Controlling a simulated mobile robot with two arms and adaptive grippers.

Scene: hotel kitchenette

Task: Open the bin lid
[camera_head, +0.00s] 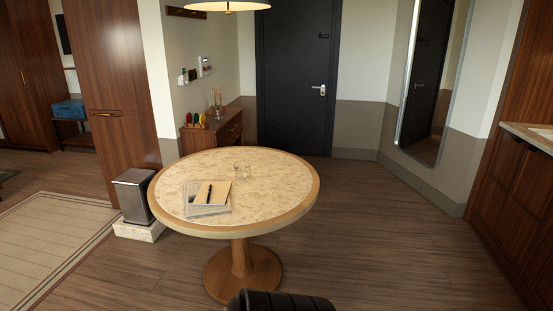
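The bin (132,199) is a small dark metallic box with a lighter grey lid (135,176) on top. It stands on a pale stone-like block at the left, between the tall wood panel and the round table. The lid looks shut. The table edge stands just to the right of the bin. Neither of my grippers shows in the head view, and the bin is well away from the camera.
A black rounded object (280,301) shows at the bottom edge. A rug (50,250) lies at left. Floor at right (400,235) is clear up to the counter.

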